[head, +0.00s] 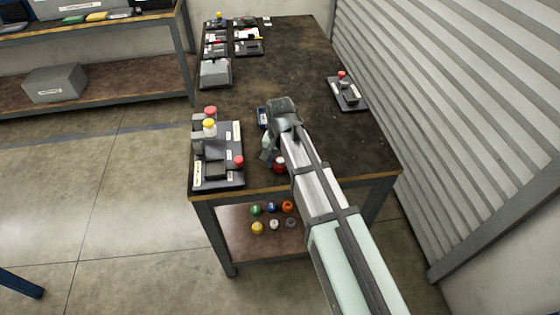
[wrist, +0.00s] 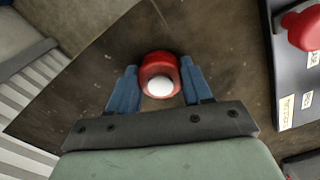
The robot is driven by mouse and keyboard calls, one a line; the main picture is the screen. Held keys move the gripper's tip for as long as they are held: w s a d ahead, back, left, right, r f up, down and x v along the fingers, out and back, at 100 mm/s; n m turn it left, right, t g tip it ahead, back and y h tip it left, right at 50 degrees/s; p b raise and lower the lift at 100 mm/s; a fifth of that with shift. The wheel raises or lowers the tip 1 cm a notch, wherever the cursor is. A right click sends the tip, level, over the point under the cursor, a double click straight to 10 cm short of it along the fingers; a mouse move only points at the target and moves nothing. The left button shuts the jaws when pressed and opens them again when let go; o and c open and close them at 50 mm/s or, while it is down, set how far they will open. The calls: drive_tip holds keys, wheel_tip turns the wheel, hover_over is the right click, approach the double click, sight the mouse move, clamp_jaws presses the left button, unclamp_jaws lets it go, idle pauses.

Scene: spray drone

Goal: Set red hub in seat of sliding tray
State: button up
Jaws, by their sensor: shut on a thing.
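The red hub (wrist: 160,67) is a short round red piece with a white centre, held between the blue fingers of my gripper (wrist: 159,80) in the wrist view. In the head view the red hub (head: 279,165) shows beside my gripper (head: 270,154), above the table's near part. A dark station board (head: 228,182) with labels, grey blocks, a yellow-topped post and red knobs lies left of my gripper. I cannot tell for sure which part is the sliding tray or its seat; my arm hides part of the table.
A blue-edged item (head: 263,117) lies behind my gripper, partly hidden. A small board with a red knob (head: 347,92) stands at the right. A grey box (head: 215,73) and several small boards stand farther back. Bare table (head: 290,65) lies between. Several coloured round parts (head: 273,216) sit on the lower shelf.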

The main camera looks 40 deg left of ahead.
sight(281, 163)
drive_tip(key=shift+f, duration=0.15)
drive_tip(key=o, duration=1.1)
wheel_tip(281, 163, up, 13)
drive_tip(key=shift+d+f, duration=0.1)
drive_tip(key=shift+o, duration=0.6)
drive_tip(key=shift+r, duration=0.5)
